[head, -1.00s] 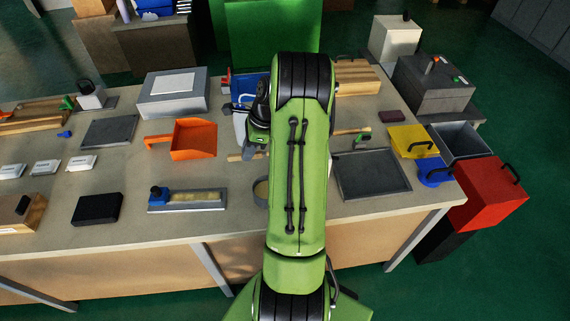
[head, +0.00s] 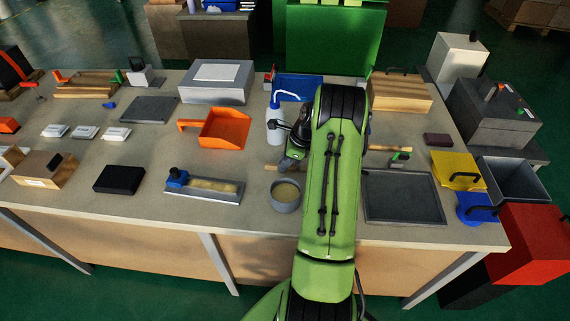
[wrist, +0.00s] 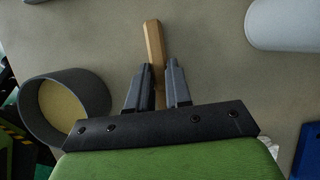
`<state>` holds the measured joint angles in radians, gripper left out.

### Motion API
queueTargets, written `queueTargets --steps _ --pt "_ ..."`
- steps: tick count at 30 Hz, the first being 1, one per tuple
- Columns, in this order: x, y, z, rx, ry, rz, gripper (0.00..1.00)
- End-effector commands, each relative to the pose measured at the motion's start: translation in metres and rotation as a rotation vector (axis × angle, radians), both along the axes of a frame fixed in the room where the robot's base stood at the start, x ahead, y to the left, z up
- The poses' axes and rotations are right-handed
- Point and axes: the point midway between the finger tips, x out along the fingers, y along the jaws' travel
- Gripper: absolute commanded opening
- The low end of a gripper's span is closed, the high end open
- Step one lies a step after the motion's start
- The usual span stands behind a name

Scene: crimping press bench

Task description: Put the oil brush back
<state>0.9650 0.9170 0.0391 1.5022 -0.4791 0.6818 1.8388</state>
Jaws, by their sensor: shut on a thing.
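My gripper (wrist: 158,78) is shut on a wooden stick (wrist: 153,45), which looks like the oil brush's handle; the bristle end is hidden. In the head view my gripper (head: 289,163) is low over the bench, partly behind my arm, and a short piece of the wooden handle (head: 271,168) shows at its left. A round grey pot (head: 286,206) with yellowish contents stands just in front of it on the bench. In the wrist view the pot (wrist: 98,92) is left of the fingers, apart from them.
A white bottle (head: 275,128) stands close behind my gripper; it also shows in the wrist view (wrist: 287,24). An orange dustpan (head: 224,129) lies left. A grey tray (head: 405,199) and a wooden stick (head: 382,148) lie right. A blue-handled tool on a tray (head: 203,188) lies front left.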

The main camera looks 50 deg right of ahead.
Motion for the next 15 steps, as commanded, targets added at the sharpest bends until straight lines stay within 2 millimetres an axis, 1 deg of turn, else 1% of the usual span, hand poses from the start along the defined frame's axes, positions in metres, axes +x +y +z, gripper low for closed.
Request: queueTargets --steps 4,7,8,9,11,12,13,15 --pt "0.0 -0.0001 0.0019 0.0 0.0 0.0 0.0" --pt "-0.0002 0.0 -0.001 0.0 0.0 -0.001 0.0" --pt "-0.0001 -0.0001 -0.0013 0.0 0.0 -0.001 0.21" --pt "-0.0001 -0.0001 -0.0009 0.0 0.0 -0.001 0.27" --pt "-0.0001 -0.0001 -0.0008 0.0 0.0 -0.001 0.36" --pt "-0.0001 -0.0001 -0.0008 0.0 0.0 -0.001 0.42" --pt "-0.0001 -0.0001 -0.0007 0.0 0.0 -0.001 0.45" --pt "-0.0001 -0.0001 -0.0007 0.0 0.0 -0.001 0.45"
